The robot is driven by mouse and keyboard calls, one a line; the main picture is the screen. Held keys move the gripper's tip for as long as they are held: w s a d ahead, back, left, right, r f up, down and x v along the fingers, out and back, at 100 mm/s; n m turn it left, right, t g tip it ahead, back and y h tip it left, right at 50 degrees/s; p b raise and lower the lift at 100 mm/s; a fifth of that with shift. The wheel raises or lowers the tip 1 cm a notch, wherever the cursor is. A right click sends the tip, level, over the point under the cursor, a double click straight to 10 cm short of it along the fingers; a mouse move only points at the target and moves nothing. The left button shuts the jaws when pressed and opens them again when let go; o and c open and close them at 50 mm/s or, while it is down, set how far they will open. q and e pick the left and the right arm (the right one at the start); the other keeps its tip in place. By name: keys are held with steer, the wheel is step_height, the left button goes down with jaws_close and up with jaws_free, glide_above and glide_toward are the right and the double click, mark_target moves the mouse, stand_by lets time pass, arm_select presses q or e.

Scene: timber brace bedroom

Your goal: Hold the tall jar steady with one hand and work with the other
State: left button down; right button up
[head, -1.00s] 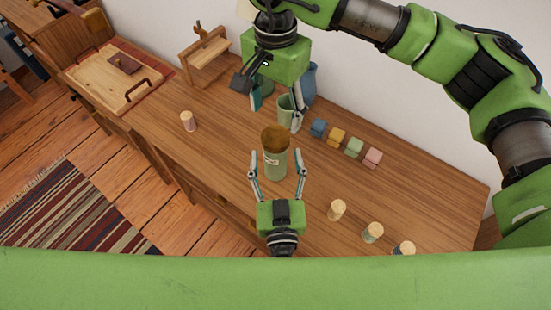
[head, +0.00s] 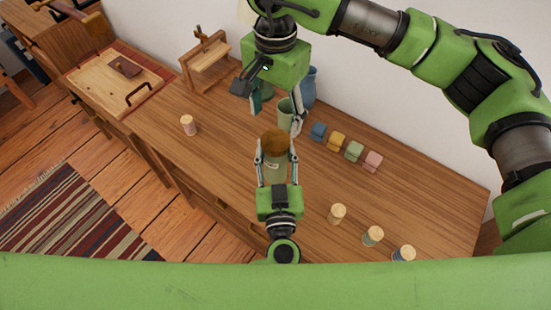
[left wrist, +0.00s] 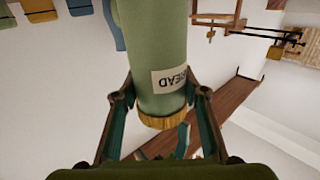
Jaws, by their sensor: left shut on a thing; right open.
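The tall jar (head: 274,172) is green with a brown cork-like lid and stands on the wooden table. In the left wrist view the jar (left wrist: 155,40) appears upside down, with a pale label partly reading "READ". My left gripper (head: 274,160) is shut on the jar, one finger on each side just below the lid; its fingers also flank the jar in the left wrist view (left wrist: 160,112). My right gripper (head: 278,112) is open and empty, above the table beyond the jar. It partly hides a green cup (head: 285,116).
A blue vase (head: 309,88) stands behind the right gripper. Several small coloured blocks (head: 353,150) line the back right. A wooden stand (head: 205,62) and tray (head: 105,85) are farther left.

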mark_target(275, 140)
steer(key=m, duration=2)
steer(key=shift+m, duration=0.4)
steer(key=m, duration=0.6)
steer(key=shift+m, duration=0.4)
steer(key=m, duration=1.7)
steer(key=shift+f, duration=4)
